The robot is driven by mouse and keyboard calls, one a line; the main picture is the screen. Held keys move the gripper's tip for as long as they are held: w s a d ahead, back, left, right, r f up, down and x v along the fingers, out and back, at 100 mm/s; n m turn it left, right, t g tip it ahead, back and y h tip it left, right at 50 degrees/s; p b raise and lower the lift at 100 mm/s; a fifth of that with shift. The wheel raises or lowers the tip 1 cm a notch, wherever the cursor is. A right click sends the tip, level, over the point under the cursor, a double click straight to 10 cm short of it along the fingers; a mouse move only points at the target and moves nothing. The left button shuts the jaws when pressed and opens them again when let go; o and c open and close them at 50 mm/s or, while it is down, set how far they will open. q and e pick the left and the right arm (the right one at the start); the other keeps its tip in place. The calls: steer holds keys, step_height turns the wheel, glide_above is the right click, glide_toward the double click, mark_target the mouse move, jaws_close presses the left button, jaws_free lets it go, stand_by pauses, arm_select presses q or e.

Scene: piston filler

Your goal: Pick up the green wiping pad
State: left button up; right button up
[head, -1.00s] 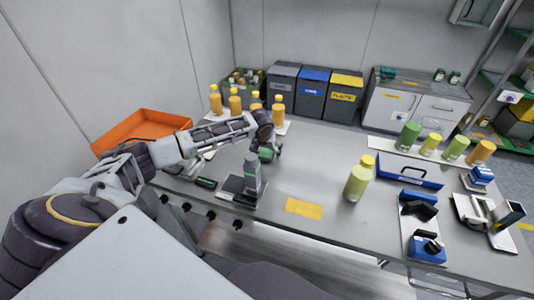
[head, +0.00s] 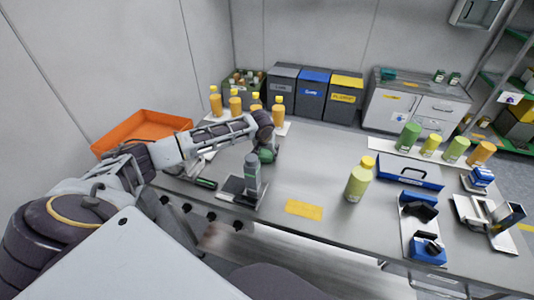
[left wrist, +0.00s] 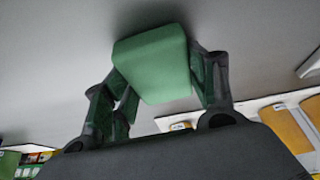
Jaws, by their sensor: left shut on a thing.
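The green wiping pad (left wrist: 155,65) is a green block with rounded edges, between the two fingers of my left gripper (left wrist: 160,95) in the left wrist view. The fingers are shut on its sides. In the head view my left gripper (head: 267,152) is low over the bench, behind the grey upright device. The pad there is mostly hidden by the gripper, and I cannot tell whether it touches the bench. My right gripper is not in view.
A grey upright device (head: 252,177) stands close in front of the left gripper. Orange bottles (head: 235,103) stand behind it. An orange tray (head: 140,128) lies at left. A yellow-green bottle (head: 358,180) and a yellow mat (head: 304,209) are to the right, with bare bench between.

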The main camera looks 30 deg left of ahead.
mark_target(267, 152)
arm_select(q)
steer(key=shift+r, duration=0.65)
step_height(267, 152, up, 7)
steer(key=shift+w+f, duration=0.1)
steer(key=shift+r, duration=0.95)
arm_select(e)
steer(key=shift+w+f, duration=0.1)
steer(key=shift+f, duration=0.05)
